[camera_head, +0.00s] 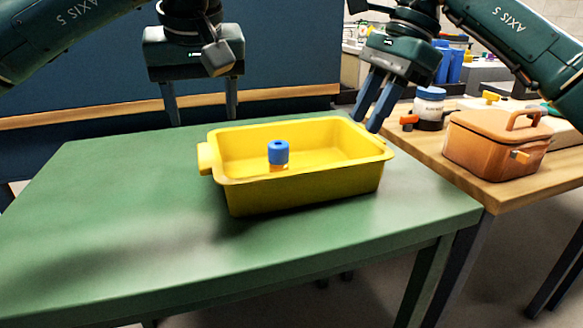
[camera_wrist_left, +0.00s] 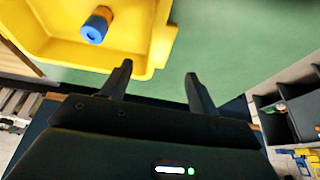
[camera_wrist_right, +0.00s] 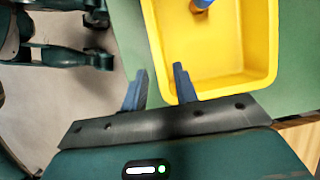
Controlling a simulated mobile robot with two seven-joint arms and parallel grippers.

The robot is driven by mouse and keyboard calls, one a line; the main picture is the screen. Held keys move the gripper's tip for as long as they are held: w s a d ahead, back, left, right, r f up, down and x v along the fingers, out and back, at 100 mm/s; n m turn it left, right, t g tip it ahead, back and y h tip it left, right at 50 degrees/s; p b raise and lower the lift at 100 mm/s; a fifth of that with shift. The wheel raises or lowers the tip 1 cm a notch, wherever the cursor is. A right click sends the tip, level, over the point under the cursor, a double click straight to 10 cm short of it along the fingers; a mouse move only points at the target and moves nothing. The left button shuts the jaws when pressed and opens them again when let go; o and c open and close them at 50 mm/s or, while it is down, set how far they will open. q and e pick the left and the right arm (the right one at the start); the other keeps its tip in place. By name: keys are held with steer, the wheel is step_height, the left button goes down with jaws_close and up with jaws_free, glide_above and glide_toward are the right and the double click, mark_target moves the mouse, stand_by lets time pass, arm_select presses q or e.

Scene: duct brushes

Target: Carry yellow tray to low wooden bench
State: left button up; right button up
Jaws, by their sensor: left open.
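The yellow tray (camera_head: 305,195) stands level on the green table (camera_head: 110,230), with a handle lug on its left end. A small blue and orange cylinder (camera_head: 278,152) stands inside it. My left gripper (camera_head: 201,112) is open and empty, behind and above the tray's left end. The left wrist view shows its fingers (camera_wrist_left: 158,80) apart, beside the tray's lug. My right gripper (camera_head: 368,118) is at the tray's back right corner. Its fingers (camera_wrist_right: 160,75) are parted by a smaller gap near the rim; contact is unclear. The wooden bench (camera_head: 430,155) is at the right.
An orange-brown lidded box (camera_head: 497,145) and a white jar with a blue lid (camera_head: 429,105) stand on the bench. Its front left part is bare. A dark blue panel (camera_head: 80,65) rises behind the table. The table's left half is clear.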

mark_target(209, 153)
arm_select(q)
steer(key=x, duration=1.2)
steer(key=shift+f, duration=0.2)
arm_select(e)
steer(key=x, duration=1.2)
steer(key=shift+f, duration=0.25)
arm_select(q)
steer(key=shift+c, duration=0.4)
arm_select(e)
steer(key=shift+c, duration=0.3)
arm_select(q)
steer(key=c, duration=0.6)
arm_select(e)
jaws_close()
arm_select(q)
jaws_close()
steer(key=shift+r, duration=0.1)
arm_select(e)
steer(key=shift+r, duration=0.1)
